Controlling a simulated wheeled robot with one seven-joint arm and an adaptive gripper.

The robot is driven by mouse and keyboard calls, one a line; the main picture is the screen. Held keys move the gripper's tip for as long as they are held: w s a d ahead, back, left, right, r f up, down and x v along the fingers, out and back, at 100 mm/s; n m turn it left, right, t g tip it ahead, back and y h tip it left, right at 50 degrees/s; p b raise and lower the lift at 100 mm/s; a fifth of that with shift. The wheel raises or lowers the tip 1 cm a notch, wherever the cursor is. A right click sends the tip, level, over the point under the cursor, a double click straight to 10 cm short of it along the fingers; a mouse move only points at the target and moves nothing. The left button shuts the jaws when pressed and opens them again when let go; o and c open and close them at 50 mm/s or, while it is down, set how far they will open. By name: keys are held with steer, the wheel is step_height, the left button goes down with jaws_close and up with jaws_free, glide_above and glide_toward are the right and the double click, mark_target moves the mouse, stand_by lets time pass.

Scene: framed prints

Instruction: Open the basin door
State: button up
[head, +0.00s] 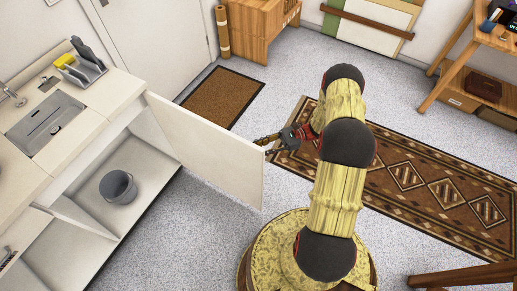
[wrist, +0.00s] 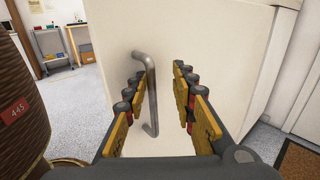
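The basin door (head: 208,147) is a white panel under the sink counter. It stands swung wide open, out over the floor, and the cabinet inside is exposed. In the wrist view the door face (wrist: 215,50) fills the middle, with a grey metal bar handle (wrist: 151,95) on it. My gripper (head: 266,142) is at the door's outer side near its free edge. In the wrist view my gripper (wrist: 160,72) is open, its yellow-padded fingers apart on either side of the handle. The handle is nearer the left finger; contact is unclear.
The basin (head: 45,122) is set in the counter above the open cabinet. A grey bucket (head: 118,187) stands inside the cabinet. A brown doormat (head: 222,97) lies behind the door, and a patterned rug (head: 420,185) lies to the right. Speckled floor beside the door is clear.

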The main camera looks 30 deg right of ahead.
steer(key=shift+d, duration=0.1)
steer(key=s+d, duration=0.1)
steer(key=d, duration=1)
steer(key=shift+s+d, duration=0.2)
steer(key=shift+d, duration=0.2)
